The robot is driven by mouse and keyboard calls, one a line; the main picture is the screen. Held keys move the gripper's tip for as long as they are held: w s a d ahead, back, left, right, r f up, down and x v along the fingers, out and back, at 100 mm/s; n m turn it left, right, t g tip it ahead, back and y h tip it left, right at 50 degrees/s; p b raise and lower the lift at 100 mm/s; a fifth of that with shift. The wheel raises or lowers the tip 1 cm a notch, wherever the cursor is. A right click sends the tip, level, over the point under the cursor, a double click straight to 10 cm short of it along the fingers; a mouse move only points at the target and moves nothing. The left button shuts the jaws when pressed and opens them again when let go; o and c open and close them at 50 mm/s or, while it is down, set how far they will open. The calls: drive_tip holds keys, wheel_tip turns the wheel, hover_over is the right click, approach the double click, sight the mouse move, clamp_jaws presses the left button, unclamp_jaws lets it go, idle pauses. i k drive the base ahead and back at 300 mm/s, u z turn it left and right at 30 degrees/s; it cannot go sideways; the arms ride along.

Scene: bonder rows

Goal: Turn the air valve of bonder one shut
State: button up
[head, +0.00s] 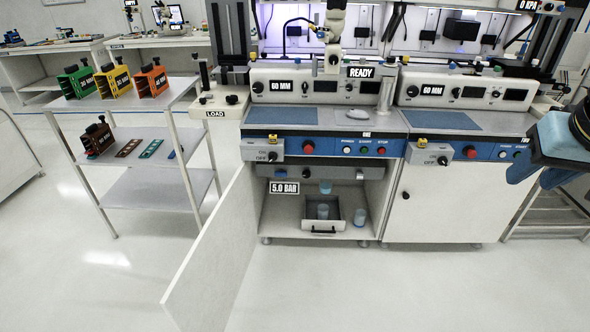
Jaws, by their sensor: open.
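Bonder one (330,120) stands in the middle, marked ONE on its blue front panel. Its cabinet door (215,245) is swung wide open to the left. Inside, a grey bar under the panel carries small dark fittings (307,173); one may be the air valve, but its handle is too small to make out. A tag there reads 5.0 BAR (284,188), and a bluish bowl (325,187) hangs under the bar. My gripper (531,177), blue, is open and empty at the right edge, in front of bonder two and well away from the cabinet.
A drawer-like tray (323,226) and small cups (359,217) sit on the cabinet floor. Bonder two (445,200) has its door closed. A shelf rack (140,105) with coloured fixtures stands left. The open door juts forward; the floor (400,290) in front is clear.

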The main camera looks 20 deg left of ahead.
sight(281, 172)
drive_tip(key=z, duration=0.1)
drive_tip(key=i, duration=1.35)
drive_tip(key=u, duration=0.7)
